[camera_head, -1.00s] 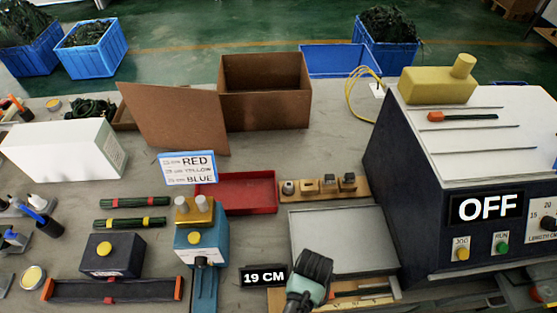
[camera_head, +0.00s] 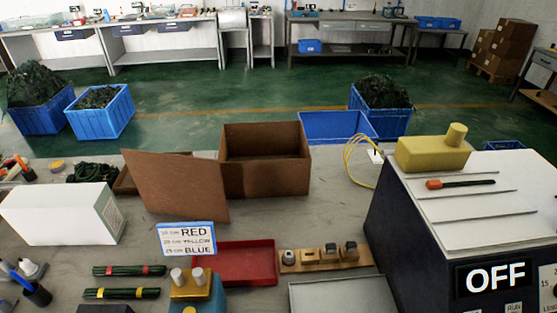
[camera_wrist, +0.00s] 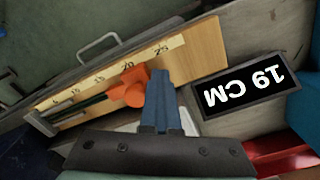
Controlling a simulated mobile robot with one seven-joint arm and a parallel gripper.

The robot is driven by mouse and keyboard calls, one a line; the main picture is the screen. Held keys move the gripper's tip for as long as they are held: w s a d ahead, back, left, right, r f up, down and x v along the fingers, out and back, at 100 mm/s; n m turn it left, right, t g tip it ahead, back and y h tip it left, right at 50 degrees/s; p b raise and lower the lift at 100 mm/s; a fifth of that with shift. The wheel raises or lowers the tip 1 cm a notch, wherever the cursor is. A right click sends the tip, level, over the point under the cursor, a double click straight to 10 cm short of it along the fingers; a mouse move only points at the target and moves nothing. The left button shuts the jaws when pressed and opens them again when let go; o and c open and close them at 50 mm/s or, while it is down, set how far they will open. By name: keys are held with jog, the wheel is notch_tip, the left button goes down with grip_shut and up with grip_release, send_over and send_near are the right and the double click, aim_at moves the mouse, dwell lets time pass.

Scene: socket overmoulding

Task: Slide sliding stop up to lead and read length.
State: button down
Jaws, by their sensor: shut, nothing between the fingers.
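In the wrist view, the wooden measuring board (camera_wrist: 196,66) lies at a slant with a printed scale. The orange sliding stop (camera_wrist: 130,88) sits on it close to the 20 mark. The dark lead (camera_wrist: 92,106) lies along the board to the stop's left; whether they touch is unclear. My gripper (camera_wrist: 158,74) is shut and empty, its blue fingers just right of the stop; contact cannot be told. The black display (camera_wrist: 242,88) beside the board reads 19 CM, upside down. In the head view, my gripper and the board are out of frame.
The machine (camera_head: 425,245) at right shows OFF; another lead (camera_head: 460,183) lies on top. A label card (camera_head: 187,239), red tray (camera_head: 248,262), bundled leads (camera_head: 122,293) and open brown box (camera_head: 265,165) stand on the table. A metal handle (camera_wrist: 98,45) shows beyond the board.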

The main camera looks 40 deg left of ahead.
jog(key=shift+s+a+r, duration=0.15)
jog(key=shift+s+a, duration=0.15)
jog(key=shift+s, duration=0.05)
notch_tip(320, 180, up, 7)
jog(key=p, duration=0.7)
jog(key=shift+p, duration=0.3)
